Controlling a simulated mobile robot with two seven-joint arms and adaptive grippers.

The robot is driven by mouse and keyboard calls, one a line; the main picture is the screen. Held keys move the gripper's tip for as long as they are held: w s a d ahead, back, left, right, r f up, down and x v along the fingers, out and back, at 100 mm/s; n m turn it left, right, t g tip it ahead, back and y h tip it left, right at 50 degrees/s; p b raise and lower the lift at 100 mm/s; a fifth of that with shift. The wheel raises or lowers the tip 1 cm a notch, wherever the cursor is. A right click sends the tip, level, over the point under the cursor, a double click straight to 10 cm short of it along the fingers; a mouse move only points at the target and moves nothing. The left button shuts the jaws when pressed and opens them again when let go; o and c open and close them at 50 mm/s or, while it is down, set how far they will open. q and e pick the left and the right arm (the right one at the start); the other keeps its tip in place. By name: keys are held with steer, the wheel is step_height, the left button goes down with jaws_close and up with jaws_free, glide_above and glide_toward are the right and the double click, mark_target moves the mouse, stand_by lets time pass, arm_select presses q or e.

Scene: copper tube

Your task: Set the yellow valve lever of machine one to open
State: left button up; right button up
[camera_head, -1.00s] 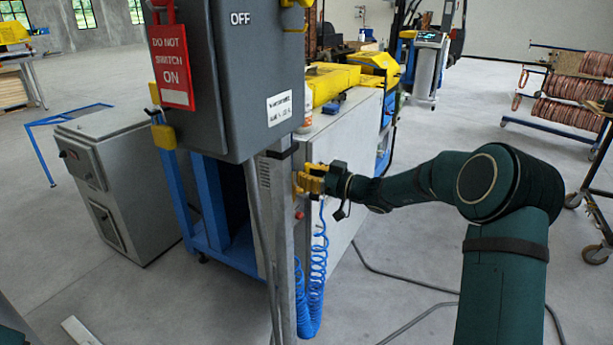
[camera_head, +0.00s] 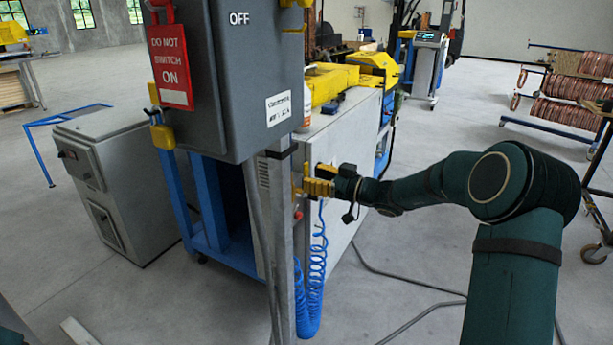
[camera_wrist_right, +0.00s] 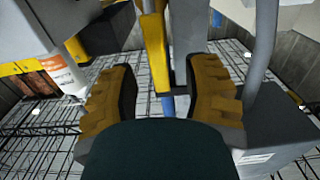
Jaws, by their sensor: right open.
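The yellow valve lever (camera_wrist_right: 154,45) shows in the right wrist view as a long upright yellow bar ahead of my right gripper (camera_wrist_right: 161,72). The gripper is open, with one brown-yellow finger on each side of the line of the lever. No contact between fingers and lever is clear. In the head view, the right gripper (camera_head: 318,184) is at the grey post beside the machine, just below the grey switch box. There the lever (camera_head: 306,174) is a small yellow patch, mostly hidden by the fingers. My left gripper is out of view.
The grey switch box (camera_head: 236,75) with a red tag (camera_head: 171,68) overhangs the post (camera_head: 279,240). A coiled blue hose (camera_head: 317,270) hangs below the gripper. A grey cabinet (camera_head: 120,190) stands left. Cables lie on open floor at right.

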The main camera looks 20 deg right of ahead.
steer(key=v, duration=0.9)
steer(key=shift+s, duration=0.15)
steer(key=s+a+f+m+g+h, duration=0.1)
steer(key=s+a+f+m+g, duration=0.2)
steer(key=a+f+g, duration=0.55)
steer(key=s+a+f+m+g+h, duration=0.15)
steer(key=s+a+f, duration=0.3)
steer(key=f, duration=0.85)
steer(key=s+a+f+m+g+h, duration=0.2)
steer(key=s+a+f+m+h, duration=0.2)
steer(key=s+a+f, duration=0.9)
step_height(320, 180, down, 2)
steer(key=s+m, duration=0.1)
steer(key=s, duration=0.2)
steer(key=shift+h, duration=0.25)
